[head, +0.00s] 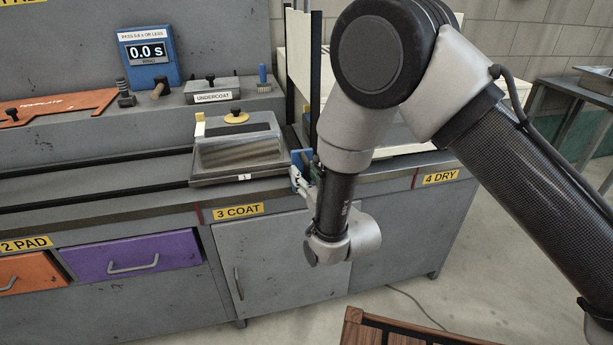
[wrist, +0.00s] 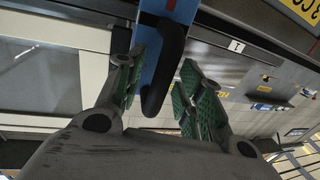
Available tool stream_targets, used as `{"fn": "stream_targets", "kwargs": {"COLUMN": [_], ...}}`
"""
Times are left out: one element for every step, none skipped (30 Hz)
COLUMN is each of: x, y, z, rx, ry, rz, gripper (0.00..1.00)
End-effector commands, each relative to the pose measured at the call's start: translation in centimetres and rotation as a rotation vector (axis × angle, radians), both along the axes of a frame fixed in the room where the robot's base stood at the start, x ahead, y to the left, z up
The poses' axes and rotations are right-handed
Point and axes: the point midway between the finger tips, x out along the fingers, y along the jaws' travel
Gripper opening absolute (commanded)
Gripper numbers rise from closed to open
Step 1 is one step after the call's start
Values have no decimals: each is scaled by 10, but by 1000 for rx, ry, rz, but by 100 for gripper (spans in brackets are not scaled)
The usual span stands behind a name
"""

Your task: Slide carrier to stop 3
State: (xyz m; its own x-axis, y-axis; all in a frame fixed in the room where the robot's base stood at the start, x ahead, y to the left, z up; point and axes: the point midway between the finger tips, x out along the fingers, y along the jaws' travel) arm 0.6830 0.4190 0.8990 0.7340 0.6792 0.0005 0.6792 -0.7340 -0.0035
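The carrier (head: 200,180) is a grey plate marked 1 at the right part of the dark rails, above the 3 COAT label (head: 238,211). It bears a shiny metal block (head: 238,152) with a yellow knob on its dark top. My gripper (head: 299,176) is at the bench front, just right of the carrier, beside a blue piece (head: 300,157). In the wrist view, a blue plate with a black handle (wrist: 168,65) lies between the green-padded fingers (wrist: 164,75). The fingers are apart, with gaps on both sides. What the blue plate is fixed to is hidden.
Dark rails (head: 95,173) run left along the bench. A tall dark post (head: 315,65) and pale panels stand behind my gripper. A red mark lies left of 3 COAT, another left of 4 DRY (head: 440,177). A timer (head: 148,55) reads 0.0 s.

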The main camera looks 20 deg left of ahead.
Motion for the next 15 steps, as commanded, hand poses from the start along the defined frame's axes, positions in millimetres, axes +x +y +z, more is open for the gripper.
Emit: {"fn": "stream_targets", "kwargs": {"x": [0, 0, 0, 0, 0, 0, 0, 0, 0, 0, 0, 0, 0, 0, 0], "y": [0, 0, 0, 0, 0, 0, 0, 0, 0, 0, 0, 0, 0, 0, 0], "z": [0, 0, 0, 0, 0, 0, 0, 0, 0, 0, 0, 0, 0, 0, 0], "rx": [0, 0, 0, 0, -1, -1, -1, -1, -1, -1, -1, -1, -1, -1, -1], "ry": [0, 0, 0, 0, 1, 1, 1, 1, 1, 1, 1, 1, 1, 1, 1], "rz": [0, 0, 0, 0, 0, 0, 0, 0, 0, 0, 0, 0, 0, 0, 0], "gripper": [37, 37, 37, 33, 28, 21, 15, 10, 2, 0, 0, 0, 0, 0, 0]}}
